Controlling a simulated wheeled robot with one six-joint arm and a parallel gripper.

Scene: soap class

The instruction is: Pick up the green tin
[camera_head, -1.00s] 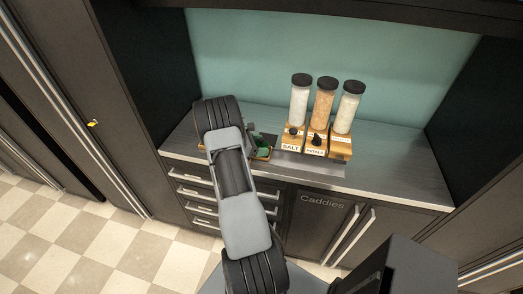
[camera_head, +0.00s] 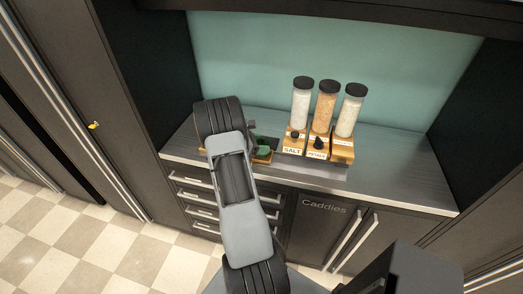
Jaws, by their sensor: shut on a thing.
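The green tin (camera_head: 263,149) shows as a small dark green shape at the left part of the counter, just right of my arm. My gripper (camera_head: 254,142) is mostly hidden behind my arm; only a dark part of it shows beside the tin. It is shut on the green tin. The tin is at or just above a small wooden tray (camera_head: 264,159); I cannot tell whether they touch.
Three tall dispensers with black lids stand in wooden holders right of the tin, the nearest being the salt one (camera_head: 301,104). The grey counter (camera_head: 393,165) is clear at the right. Dark side walls and a teal back wall enclose it.

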